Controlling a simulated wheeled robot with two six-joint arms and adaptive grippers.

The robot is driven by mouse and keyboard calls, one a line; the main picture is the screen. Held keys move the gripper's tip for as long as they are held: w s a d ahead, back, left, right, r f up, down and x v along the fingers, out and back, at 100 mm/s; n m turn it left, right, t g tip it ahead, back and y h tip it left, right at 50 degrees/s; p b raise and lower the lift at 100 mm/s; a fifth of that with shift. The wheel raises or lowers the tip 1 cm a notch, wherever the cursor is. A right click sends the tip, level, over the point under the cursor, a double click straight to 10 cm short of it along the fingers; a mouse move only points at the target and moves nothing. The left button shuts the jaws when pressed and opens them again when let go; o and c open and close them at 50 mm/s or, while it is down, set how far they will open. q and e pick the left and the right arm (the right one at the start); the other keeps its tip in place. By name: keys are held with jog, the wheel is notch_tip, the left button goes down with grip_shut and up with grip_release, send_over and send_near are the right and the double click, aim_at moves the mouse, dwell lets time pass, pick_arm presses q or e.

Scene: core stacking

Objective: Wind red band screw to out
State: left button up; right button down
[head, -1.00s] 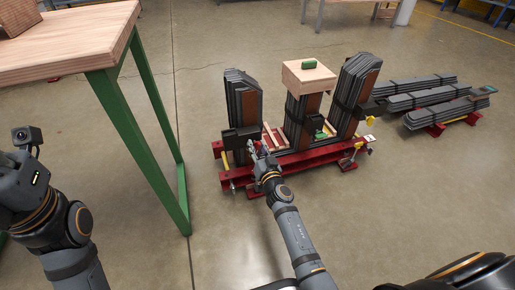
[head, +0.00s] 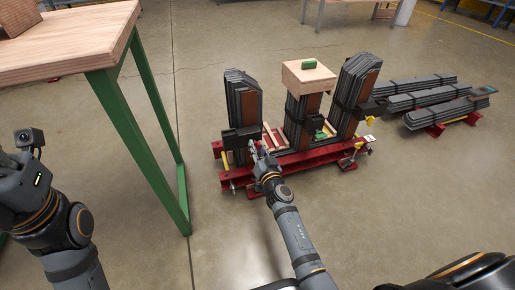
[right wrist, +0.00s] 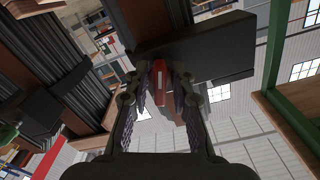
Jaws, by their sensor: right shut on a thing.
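My right gripper (head: 258,148) is at the left end of the red stacking frame (head: 300,163), in front of the black clamp block on the left stack (head: 240,100). In the right wrist view its fingers (right wrist: 168,88) are closed around a small red piece with a pale part, which looks like the red band screw (right wrist: 160,76). The black clamp block (right wrist: 205,55) is just beyond the fingertips. Much of the screw is hidden by the fingers. My left arm is at the left edge of the head view, with its gripper out of sight.
A right stack (head: 355,95) and a middle column with a wooden block (head: 309,77) stand on the frame. A green-legged wooden table (head: 70,50) is at the left. Bundled dark sheets (head: 425,95) lie at the right. Floor in front is clear.

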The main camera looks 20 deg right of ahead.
jog(key=n, duration=0.4)
jog(key=shift+n, duration=0.3)
jog(key=n, duration=0.5)
jog(key=n, duration=0.4)
jog(key=shift+n, duration=0.4)
